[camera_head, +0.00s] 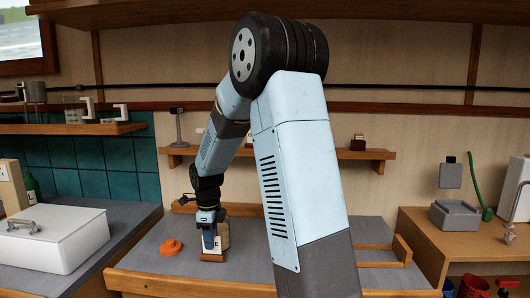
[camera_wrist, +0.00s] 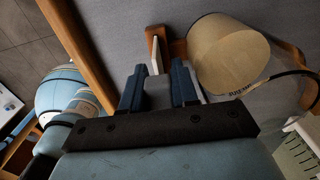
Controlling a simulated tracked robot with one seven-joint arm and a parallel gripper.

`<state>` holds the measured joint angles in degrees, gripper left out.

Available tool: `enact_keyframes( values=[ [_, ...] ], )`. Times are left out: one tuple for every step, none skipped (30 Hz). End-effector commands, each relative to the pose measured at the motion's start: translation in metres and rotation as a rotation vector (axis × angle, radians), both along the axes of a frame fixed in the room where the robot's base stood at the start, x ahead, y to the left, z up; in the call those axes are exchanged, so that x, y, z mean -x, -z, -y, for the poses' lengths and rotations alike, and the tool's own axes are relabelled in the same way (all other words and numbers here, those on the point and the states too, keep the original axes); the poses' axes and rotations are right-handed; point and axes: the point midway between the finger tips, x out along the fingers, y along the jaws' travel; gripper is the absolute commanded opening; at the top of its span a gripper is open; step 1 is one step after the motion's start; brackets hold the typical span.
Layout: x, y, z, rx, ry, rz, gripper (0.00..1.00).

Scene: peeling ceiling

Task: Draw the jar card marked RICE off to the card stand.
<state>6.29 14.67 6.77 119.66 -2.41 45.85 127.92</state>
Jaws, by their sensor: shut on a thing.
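My gripper (camera_head: 208,222) reaches down to the grey worktop, and its two blue fingers show in the wrist view (camera_wrist: 158,78). It is shut on a pale card (camera_wrist: 155,58), seen nearly edge-on between the fingers; a white face of the card (camera_head: 208,240) shows below the gripper in the head view. I cannot read a mark on it. I cannot pick out the card stand for certain.
A wooden piece (camera_wrist: 178,48) lies next to the jar. An orange object (camera_head: 171,246) sits left of the gripper. A wooden edge (camera_head: 180,284) borders the worktop's front. A white lidded box (camera_head: 50,240) stands on the left counter. Bare grey worktop lies around the orange object.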

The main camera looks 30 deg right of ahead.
Motion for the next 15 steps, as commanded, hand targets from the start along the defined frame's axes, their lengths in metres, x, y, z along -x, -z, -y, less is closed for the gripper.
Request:
enact_keyframes(
  values=[
    [-0.001, -0.003, 0.0, 0.0, 0.0, 0.002, 0.0],
    [-0.001, -0.004, 0.0, 0.0, 0.0, 0.002, 0.0],
    [-0.001, -0.005, 0.0, 0.0, 0.0, 0.002, 0.0],
    [-0.001, -0.007, 0.0, 0.0, 0.0, 0.002, 0.0],
    [-0.001, -0.008, 0.0, 0.001, 0.0, 0.003, 0.0],
    [-0.001, -0.01, 0.0, 0.0, 0.0, 0.002, 0.0],
    [-0.001, -0.011, 0.0, 0.0, 0.0, 0.002, 0.0],
    [-0.001, -0.012, 0.0, 0.0, 0.0, 0.002, 0.0],
    [0.0, -0.014, 0.0, 0.0, 0.0, 0.002, 0.0],
    [0.0, -0.015, 0.0, 0.0, 0.0, 0.002, 0.0],
    [0.0, -0.016, 0.0, 0.0, 0.0, 0.002, 0.0],
    [0.0, -0.015, 0.0, 0.0, 0.0, 0.001, 0.0],
    [0.0, -0.016, 0.0, 0.0, 0.0, 0.001, 0.0],
    [0.0, -0.016, 0.0, 0.0, 0.0, 0.002, 0.0],
    [0.0, -0.018, 0.0, 0.0, 0.0, 0.002, 0.0]
  ],
)
